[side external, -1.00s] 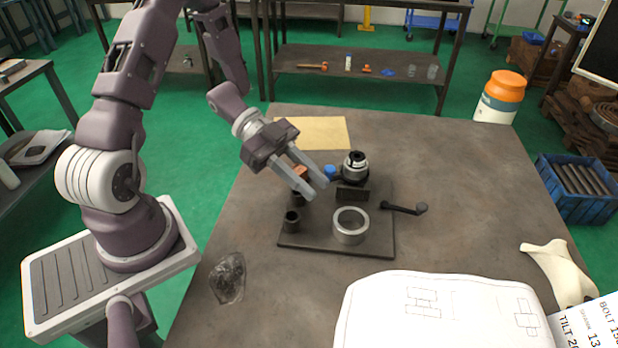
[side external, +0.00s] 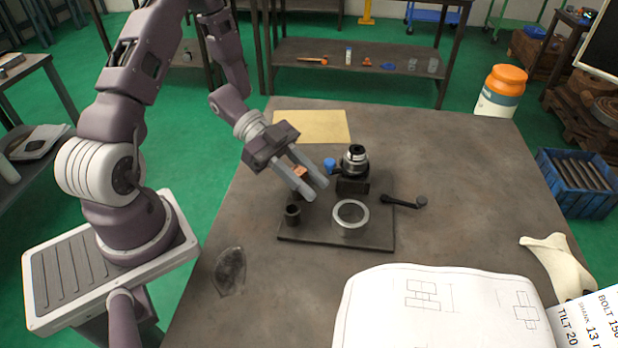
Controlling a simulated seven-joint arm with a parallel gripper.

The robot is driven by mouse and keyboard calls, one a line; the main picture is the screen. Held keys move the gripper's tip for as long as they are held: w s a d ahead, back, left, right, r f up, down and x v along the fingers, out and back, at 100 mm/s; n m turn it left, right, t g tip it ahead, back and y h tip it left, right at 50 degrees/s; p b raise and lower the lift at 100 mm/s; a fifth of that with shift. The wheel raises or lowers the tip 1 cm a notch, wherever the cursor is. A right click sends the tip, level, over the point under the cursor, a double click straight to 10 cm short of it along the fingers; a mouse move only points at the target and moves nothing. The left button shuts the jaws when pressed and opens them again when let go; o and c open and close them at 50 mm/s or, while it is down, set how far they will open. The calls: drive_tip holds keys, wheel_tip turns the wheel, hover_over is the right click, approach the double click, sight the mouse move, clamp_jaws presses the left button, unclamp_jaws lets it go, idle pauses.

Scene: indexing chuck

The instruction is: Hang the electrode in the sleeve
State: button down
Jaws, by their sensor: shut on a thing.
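My gripper (side external: 314,190) is over the left back part of the dark base plate (side external: 325,240), pointing down and to the right. It is shut on a copper-coloured piece, which I take as the electrode (side external: 300,170); only a small part shows between the fingers. A short black open-topped cylinder (side external: 293,214) stands upright on the plate's left side, below the fingertips in the picture. I cannot tell if this is the sleeve. Whatever is directly behind the fingers is hidden.
A dark chuck with a silver top (side external: 355,160) stands right of my gripper, a blue part (side external: 330,165) beside it. A pale metal ring (side external: 351,215) is on the plate's front, a black crank handle (side external: 403,202) at right. A clear crumpled bag (side external: 229,271) and white drawing sheet (side external: 440,310) lie in front.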

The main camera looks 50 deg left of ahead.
drive_tip(key=shift+f, duration=0.5)
drive_tip(key=c, duration=1.1)
unclamp_jaws()
drive_tip(key=v, duration=0.7)
